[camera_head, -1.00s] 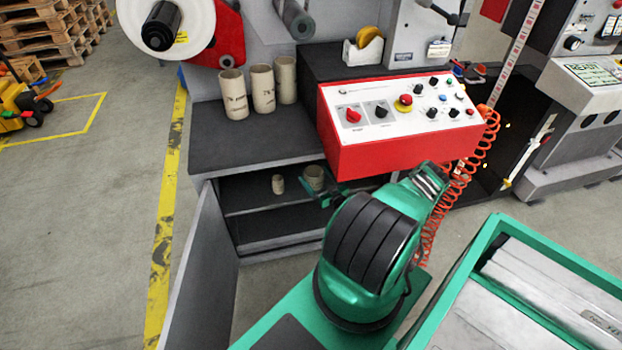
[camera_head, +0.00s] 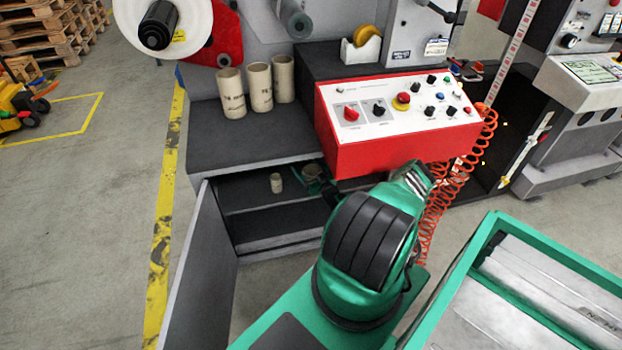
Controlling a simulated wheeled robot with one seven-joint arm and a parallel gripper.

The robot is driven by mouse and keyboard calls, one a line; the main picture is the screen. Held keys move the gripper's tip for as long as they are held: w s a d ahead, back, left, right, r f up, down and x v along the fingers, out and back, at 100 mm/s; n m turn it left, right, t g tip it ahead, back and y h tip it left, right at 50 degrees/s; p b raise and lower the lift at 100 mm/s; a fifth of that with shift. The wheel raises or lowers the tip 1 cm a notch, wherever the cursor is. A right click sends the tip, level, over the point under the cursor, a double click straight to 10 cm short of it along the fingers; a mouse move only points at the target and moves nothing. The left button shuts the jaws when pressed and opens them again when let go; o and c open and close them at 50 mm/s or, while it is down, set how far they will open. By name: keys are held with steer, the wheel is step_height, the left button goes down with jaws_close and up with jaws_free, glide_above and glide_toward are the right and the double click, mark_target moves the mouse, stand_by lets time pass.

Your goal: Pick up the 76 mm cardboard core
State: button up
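Three tall cardboard cores, the left one (camera_head: 232,95), the middle one (camera_head: 260,86) and the right one (camera_head: 284,79), stand upright on the dark cabinet top (camera_head: 215,150). The left and middle ones carry dark print too small to read surely. Inside the open cabinet, a small core (camera_head: 276,183) stands on the upper shelf (camera_head: 250,194). To its right is a wider, short core (camera_head: 312,171), mostly hidden by my gripper (camera_head: 315,186). My gripper is inside the cabinet opening at that core. Its fingers are too small and dark to show whether they are open or shut on it.
The red control box (camera_head: 400,115) overhangs the cabinet's right side, close above my arm. The cabinet door (camera_head: 205,275) stands open at left. An orange coiled cable (camera_head: 455,185) hangs right of my arm. A roll in a white holder (camera_head: 362,48) sits behind the control box.

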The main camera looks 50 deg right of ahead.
steer(key=c, duration=0.7)
steer(key=shift+c, duration=0.2)
steer(key=shift+r, duration=0.1)
